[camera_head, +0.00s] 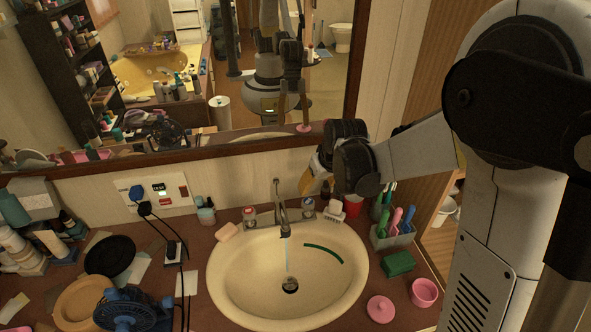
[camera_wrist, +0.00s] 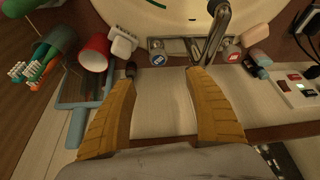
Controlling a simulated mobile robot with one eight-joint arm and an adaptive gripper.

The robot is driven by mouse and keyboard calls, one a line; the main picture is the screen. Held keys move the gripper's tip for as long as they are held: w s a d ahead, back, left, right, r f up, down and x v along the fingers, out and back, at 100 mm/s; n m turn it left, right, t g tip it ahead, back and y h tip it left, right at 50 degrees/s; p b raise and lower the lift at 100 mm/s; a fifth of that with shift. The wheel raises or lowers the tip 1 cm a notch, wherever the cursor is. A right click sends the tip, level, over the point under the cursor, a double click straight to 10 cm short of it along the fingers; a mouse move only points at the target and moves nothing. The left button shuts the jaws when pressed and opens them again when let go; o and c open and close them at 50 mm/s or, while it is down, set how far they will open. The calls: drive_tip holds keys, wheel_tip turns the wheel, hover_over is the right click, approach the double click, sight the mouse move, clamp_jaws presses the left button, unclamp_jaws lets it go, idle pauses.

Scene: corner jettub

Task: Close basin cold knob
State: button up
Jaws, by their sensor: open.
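The basin cold knob, a small grey knob with a blue label (camera_head: 308,208), stands at the right of the faucet (camera_head: 280,205) behind the sink. It also shows in the wrist view (camera_wrist: 157,51). The other knob, with a red label (camera_head: 249,217), is left of the faucet in the head view and right of it in the wrist view (camera_wrist: 232,55). A thin water stream falls from the spout into the basin (camera_head: 225,270). My gripper (camera_wrist: 163,72) is open and empty. Its yellow fingers point toward the cold knob, which appears just beyond and between the fingertips. Contact cannot be judged.
The mirror (camera_head: 230,110) is behind. Soap (camera_head: 228,232) lies left of the basin.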

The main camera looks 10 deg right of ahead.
sight(309, 202)
drive_tip(key=x, duration=0.5)
drive_tip(key=b+x, duration=0.1)
drive_tip(key=x, duration=0.4)
drive_tip(key=b+x, duration=0.1)
drive_tip(key=x, duration=0.5)
drive_tip(key=shift+w+d+r, duration=0.1)
drive_tip(key=shift+w+d, duration=0.1)
drive_tip(key=shift+d, duration=0.1)
drive_tip(key=c, duration=1.2)
